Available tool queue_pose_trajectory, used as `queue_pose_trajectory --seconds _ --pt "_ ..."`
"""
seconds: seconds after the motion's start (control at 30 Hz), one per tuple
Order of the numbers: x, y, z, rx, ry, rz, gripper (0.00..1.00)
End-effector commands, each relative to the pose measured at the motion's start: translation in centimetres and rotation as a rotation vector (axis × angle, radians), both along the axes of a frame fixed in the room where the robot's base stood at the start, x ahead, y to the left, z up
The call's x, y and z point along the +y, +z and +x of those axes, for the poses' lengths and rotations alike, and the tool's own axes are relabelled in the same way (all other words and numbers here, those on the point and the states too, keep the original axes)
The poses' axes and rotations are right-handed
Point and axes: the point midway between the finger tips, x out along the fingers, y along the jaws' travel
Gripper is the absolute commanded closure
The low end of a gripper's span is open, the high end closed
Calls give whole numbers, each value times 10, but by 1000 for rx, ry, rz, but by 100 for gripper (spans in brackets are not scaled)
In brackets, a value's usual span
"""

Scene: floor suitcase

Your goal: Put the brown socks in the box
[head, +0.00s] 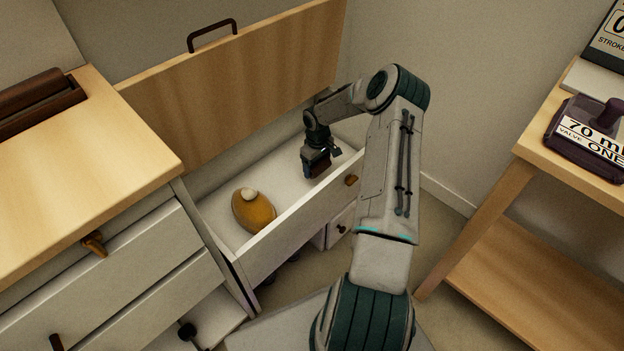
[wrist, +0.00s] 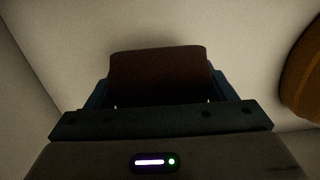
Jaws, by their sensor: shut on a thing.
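The brown socks (wrist: 158,72) show in the wrist view as a dark brown, rounded block between the fingers. In the head view they are a small dark brown patch (head: 320,169) below the fingers. My gripper (head: 319,162) is shut on them; it also fills the lower part of the wrist view (wrist: 158,95). The box (head: 285,232) is a white chest with its wooden lid (head: 245,75) raised against the wall. My gripper and the socks are inside its opening, toward the right end. I cannot tell whether the socks touch the box floor.
An ochre, rounded thing with a pale knob (head: 253,210) lies in the box's left part; its edge shows in the wrist view (wrist: 303,75). Wooden-topped drawers (head: 90,170) stand at the left. A wooden table (head: 560,185) with a dark labelled device (head: 588,138) stands at the right.

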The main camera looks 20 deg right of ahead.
Motion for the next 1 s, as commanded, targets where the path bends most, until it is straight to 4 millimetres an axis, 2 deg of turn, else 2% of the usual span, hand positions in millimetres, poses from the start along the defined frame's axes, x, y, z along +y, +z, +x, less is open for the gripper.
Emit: queue_pose_trajectory --seconds 0.17,0.37,0.77,0.8,0.83,0.87,1.0 --pt "0 -15 0 -1 -1 1 45" --pt "0 -43 0 -1 -1 1 45" --pt "0 -48 1 -1 0 -1 45" --pt "0 -47 1 -1 0 -1 15" --pt "0 -47 1 -1 0 0 7" --pt "0 -47 0 -1 0 0 2" --pt "0 -47 0 -1 -1 0 2"
